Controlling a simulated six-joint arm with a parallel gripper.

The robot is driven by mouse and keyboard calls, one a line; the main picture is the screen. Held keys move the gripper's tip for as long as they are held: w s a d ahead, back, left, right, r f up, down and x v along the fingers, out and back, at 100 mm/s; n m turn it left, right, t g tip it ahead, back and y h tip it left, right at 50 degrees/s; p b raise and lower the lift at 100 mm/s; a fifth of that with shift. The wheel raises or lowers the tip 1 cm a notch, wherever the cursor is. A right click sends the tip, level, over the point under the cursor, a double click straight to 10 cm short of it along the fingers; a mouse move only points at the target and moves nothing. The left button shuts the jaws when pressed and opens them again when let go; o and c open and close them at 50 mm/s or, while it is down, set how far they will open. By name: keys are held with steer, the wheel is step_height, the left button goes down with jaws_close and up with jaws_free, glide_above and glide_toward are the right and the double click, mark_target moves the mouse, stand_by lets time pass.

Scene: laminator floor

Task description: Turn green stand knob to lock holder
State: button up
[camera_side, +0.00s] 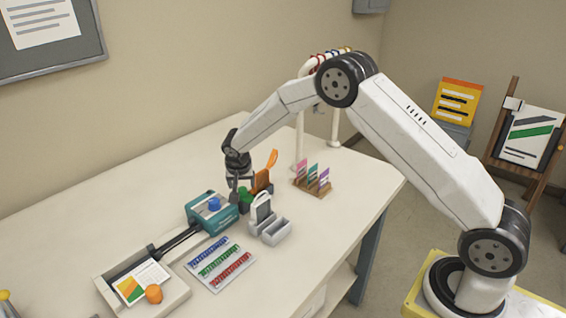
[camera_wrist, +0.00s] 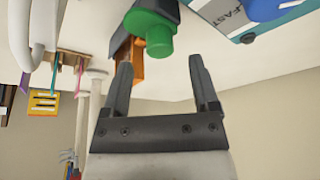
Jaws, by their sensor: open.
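The green knob (camera_side: 245,195) sits low on the stand at the table's far side, beside the teal machine. In the wrist view the green knob (camera_wrist: 158,38) shows just beyond my fingertips, between their lines. An orange holder (camera_side: 263,180) rises behind it; its orange part (camera_wrist: 130,70) also shows in the wrist view, partly behind a finger. My gripper (camera_wrist: 160,68) is open and empty, its fingers apart on either side of the knob's line. In the side view my gripper (camera_side: 234,190) points down just left of the knob and partly overlaps it. I cannot tell whether it touches.
A teal machine (camera_side: 212,213) with a blue knob stands close left. A wooden rack with coloured tags (camera_side: 312,188) is right. Combs lie on a board (camera_side: 219,263). The table's back left is clear.

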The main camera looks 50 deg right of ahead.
mark_target(242, 189)
steer(key=shift+x, duration=1.55)
jaws_close()
